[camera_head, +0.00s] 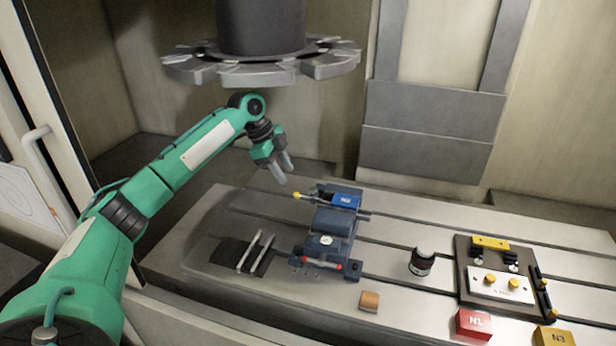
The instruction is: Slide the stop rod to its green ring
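A blue-grey vise (333,222) stands on the slotted metal table, with a blue block marked N2 (345,200) at its far end. A thin rod with a yellow ball end (297,195) sticks out to the left from the far end of the vise; it looks like the stop rod. I cannot make out a green ring on it. My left gripper (284,176) hangs above and slightly left of the yellow ball, apart from it. Its two fingers point down, with a gap between them and nothing held. My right gripper is not in view.
Two parallel bars (256,251) lie on a dark mat left of the vise. A black-and-white cylinder (421,262), a tan block (369,301), a red N1 block (473,324), a yellow N3 block (553,336) and a fixture plate (466,262) are to the right. A toolholder disc (262,68) hangs overhead.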

